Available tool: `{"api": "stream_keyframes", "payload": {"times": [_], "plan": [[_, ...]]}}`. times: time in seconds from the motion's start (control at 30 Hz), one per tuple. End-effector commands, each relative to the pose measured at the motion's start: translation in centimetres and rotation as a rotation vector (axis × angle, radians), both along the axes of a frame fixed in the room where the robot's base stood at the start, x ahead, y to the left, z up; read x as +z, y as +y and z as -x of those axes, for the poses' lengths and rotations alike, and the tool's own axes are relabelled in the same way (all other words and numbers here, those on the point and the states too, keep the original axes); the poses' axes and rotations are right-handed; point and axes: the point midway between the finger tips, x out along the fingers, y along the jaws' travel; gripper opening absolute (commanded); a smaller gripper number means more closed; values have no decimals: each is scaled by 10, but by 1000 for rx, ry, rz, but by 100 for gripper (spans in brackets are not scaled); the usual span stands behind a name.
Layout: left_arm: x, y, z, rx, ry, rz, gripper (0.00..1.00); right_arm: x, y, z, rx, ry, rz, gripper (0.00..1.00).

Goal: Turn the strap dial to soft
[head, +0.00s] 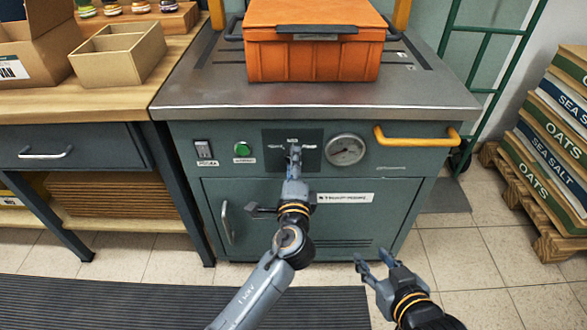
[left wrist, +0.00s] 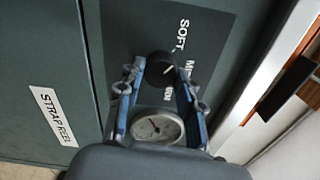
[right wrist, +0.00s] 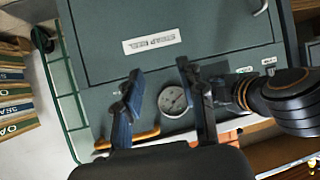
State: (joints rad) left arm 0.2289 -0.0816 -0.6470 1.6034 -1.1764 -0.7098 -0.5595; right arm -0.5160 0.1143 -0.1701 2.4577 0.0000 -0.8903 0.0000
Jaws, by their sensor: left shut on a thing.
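The strap dial is a black knob (left wrist: 160,67) on a dark plate (left wrist: 208,30) on the front of the green machine. In the left wrist view the word SOFT (left wrist: 181,36) is above and right of the knob, and a partly covered label starting with M is to its right. A short pale mark on the knob slants toward the M label, not SOFT. My left gripper (head: 293,153) is shut on the knob, with a blue finger on each side, and hides it in the head view. My right gripper (head: 374,264) is open and empty, low in front of the machine.
A round gauge (head: 345,150) and a yellow handle (head: 416,137) are right of the dial; a green button (head: 243,149) is left. An orange crate (head: 312,62) stands on the metal top. Sacks (head: 553,125) are stacked on a pallet at the right.

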Motion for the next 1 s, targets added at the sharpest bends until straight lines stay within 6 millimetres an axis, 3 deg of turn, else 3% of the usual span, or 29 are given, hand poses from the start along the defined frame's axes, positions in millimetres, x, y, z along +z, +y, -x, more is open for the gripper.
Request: {"api": "stream_keyframes", "payload": {"times": [0.2, 0.4, 0.87, 0.9, 1.0], "plan": [[-2, 0, 0, 2, 2, 106, 4, 30, 10, -21, 13, -192, -46, 40], [-1, 1, 0, 1, 2, 153, 4, 46, 14, -27, 19, -278, -66, 40], [-1, 1, 0, 1, 3, 167, 4, 51, 15, -28, 20, -301, -72, 40], [-1, 1, 0, 1, 3, 167, 38, 51, 15, -28, 20, -300, -72, 40], [-1, 1, 0, 1, 3, 166, 58, 51, 15, -28, 20, -300, -72, 40]]}}
